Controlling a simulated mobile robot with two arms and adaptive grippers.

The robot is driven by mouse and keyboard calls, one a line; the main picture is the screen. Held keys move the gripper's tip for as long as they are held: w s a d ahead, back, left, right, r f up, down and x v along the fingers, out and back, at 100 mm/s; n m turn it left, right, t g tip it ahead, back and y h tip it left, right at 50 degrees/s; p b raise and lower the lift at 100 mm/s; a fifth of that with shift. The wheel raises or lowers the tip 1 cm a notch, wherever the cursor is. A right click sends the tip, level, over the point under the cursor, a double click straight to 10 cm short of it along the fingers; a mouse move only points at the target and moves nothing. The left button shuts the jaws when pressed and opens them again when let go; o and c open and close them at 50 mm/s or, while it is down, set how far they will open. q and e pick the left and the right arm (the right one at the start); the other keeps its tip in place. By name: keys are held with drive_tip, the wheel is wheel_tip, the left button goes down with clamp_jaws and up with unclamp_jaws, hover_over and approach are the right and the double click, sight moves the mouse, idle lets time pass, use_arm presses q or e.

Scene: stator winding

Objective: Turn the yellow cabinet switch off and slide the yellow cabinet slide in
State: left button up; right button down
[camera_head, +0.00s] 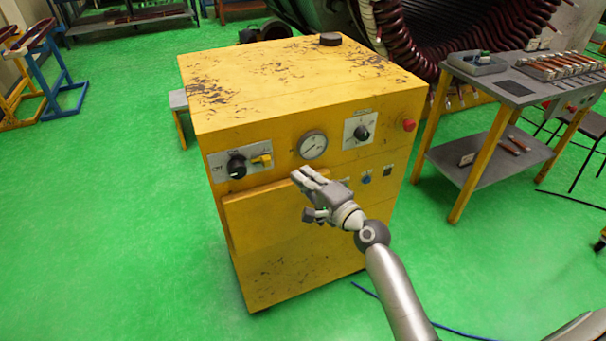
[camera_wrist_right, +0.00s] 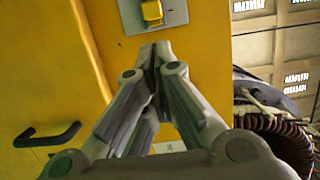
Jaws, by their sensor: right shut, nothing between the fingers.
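The yellow cabinet (camera_head: 300,95) stands in the middle of the head view. Its front left plate carries a black rotary switch (camera_head: 236,166) and a small yellow piece (camera_head: 262,160); a yellow piece on a grey plate also shows at the top of the right wrist view (camera_wrist_right: 152,12). I cannot tell the switch's exact setting. Below the plate, a yellow front panel (camera_head: 265,215) stands slightly proud of the cabinet. My right gripper (camera_head: 299,175) is shut and empty in front of the cabinet, below the gauge; its fingertips show in the wrist view (camera_wrist_right: 158,50). My left gripper is out of view.
A round gauge (camera_head: 313,145), a second knob (camera_head: 361,133) and a red button (camera_head: 409,125) are on the cabinet front. A black handle (camera_wrist_right: 48,135) shows in the wrist view. A workbench (camera_head: 500,88) stands at the right.

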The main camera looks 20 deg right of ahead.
sight(270, 156)
drive_tip(key=x, duration=0.7)
drive_tip(key=shift+w+a, duration=0.15)
drive_tip(key=shift+w, duration=0.2)
drive_tip(key=shift+s+a+p, duration=0.1)
drive_tip(key=shift+a+p, duration=0.35)
drive_tip(key=shift+a, duration=0.65)
drive_tip(key=shift+f, duration=0.1)
